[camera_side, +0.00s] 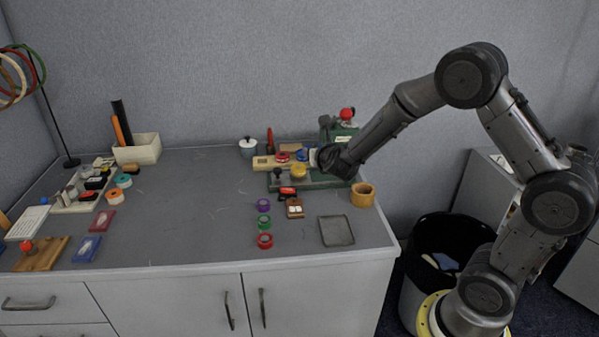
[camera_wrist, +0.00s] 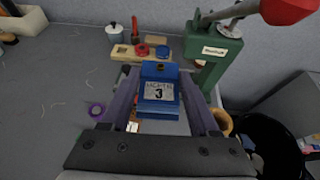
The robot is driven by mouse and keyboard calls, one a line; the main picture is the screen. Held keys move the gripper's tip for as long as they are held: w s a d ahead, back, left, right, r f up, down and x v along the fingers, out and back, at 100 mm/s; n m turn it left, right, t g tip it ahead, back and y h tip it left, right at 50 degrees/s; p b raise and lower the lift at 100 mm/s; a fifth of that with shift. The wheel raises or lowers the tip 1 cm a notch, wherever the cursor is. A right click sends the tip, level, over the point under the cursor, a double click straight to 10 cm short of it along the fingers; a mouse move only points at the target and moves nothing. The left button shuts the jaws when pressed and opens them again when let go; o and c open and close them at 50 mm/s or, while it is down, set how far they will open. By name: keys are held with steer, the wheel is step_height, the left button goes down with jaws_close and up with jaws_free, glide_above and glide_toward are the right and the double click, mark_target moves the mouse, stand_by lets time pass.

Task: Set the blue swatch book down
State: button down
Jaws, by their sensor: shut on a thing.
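My gripper (camera_side: 322,158) is over the back right of the table. In the wrist view its two fingers (camera_wrist: 160,108) are shut on a blue swatch book (camera_wrist: 150,108), which has a pale label marked 3 and a small hole near its far end. In the side view the gripper mostly hides this book. I cannot tell from the views how far it is above the things below it. Another flat blue piece with a white patch (camera_side: 87,249) lies at the table's front left, with a similar red one (camera_side: 102,221) behind it.
A green press with a red knob (camera_side: 346,114) stands close by the gripper. A wooden board (camera_side: 262,163) with red and blue rolls is behind. Coloured rolls (camera_side: 264,222), a grey tray (camera_side: 336,231) and a wooden cup (camera_side: 362,195) are in front. The table's middle (camera_side: 190,210) is clear.

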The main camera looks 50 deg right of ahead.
steer(key=shift+s+d+f+m+g, duration=0.1)
steer(key=shift+s+d+m+g, duration=0.05)
steer(key=shift+d, duration=0.45)
steer(key=shift+s+d+m+g, duration=0.15)
steer(key=shift+d, duration=0.4)
steer(key=w+d+f, duration=0.1)
steer(key=w+f, duration=0.2)
steer(key=w, duration=0.1)
steer(key=w+d+f, duration=0.2)
steer(key=w+f, duration=0.1)
steer(key=w, duration=0.1)
steer(key=w+d+f, duration=0.2)
steer(key=w+f, duration=0.1)
steer(key=w, duration=0.1)
steer(key=shift+w+d+f, duration=0.2)
steer(key=shift+w+f, duration=0.05)
steer(key=shift+f, duration=1.7)
steer(key=shift+f, duration=0.1)
steer(key=shift+c, duration=0.7)
jaws_free()
